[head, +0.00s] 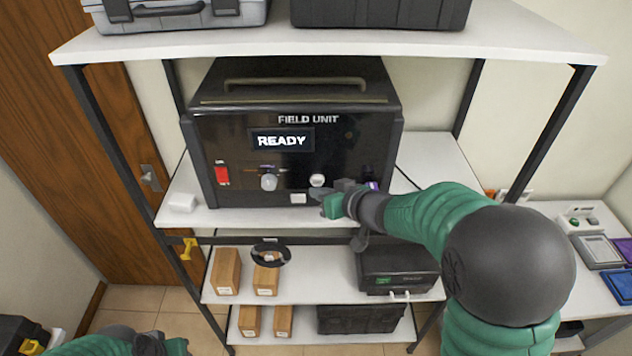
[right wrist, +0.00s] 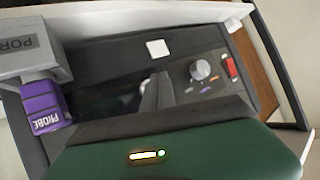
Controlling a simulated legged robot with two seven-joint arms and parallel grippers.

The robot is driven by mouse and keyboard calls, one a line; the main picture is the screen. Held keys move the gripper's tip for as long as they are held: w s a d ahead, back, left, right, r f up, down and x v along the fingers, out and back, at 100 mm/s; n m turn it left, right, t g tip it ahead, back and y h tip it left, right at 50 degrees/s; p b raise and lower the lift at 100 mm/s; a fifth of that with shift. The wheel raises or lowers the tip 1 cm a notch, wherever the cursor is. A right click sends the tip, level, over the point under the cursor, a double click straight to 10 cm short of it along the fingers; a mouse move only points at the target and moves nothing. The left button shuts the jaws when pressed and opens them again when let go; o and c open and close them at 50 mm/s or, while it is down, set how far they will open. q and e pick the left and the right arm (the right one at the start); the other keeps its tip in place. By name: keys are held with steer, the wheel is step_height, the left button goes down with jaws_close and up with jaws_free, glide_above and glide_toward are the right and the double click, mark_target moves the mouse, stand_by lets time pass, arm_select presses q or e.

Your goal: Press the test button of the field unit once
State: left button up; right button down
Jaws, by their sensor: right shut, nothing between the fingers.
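The black field unit (head: 245,155) stands on the middle shelf, its screen (head: 282,140) showing READY. A white square button (head: 298,198) sits low on its front; it also shows in the right wrist view (right wrist: 158,49). No label is readable on it. A knob (head: 268,182), a red switch (head: 222,173) and a round pale part (head: 317,180) are also on the front. My right gripper (head: 330,205) is shut and empty, just right of the button; contact with the unit cannot be told. My left gripper (head: 160,345) is at the bottom left edge, its fingers unclear.
A purple probe plug (right wrist: 47,110) sits by a grey port block (right wrist: 30,62), beside my right gripper. Cases stand on the upper shelf (head: 330,40). Boxes and a dark device (head: 398,262) are on the lower shelves.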

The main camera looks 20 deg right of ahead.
steer(key=shift+d, duration=0.3)
steer(key=shift+a, duration=0.1)
steer(key=shift+w+a+r+p, duration=0.1)
steer(key=shift+w+p, duration=0.25)
steer(key=shift+p, duration=0.05)
stand_by(0.4)
steer(key=shift+w+d+p, duration=0.2)
steer(key=shift+w+p, duration=0.2)
steer(key=shift+w, duration=0.05)
stand_by(0.3)
steer(key=shift+s, duration=0.1)
steer(key=shift+s+a, duration=0.15)
steer(key=shift+s, duration=0.6)
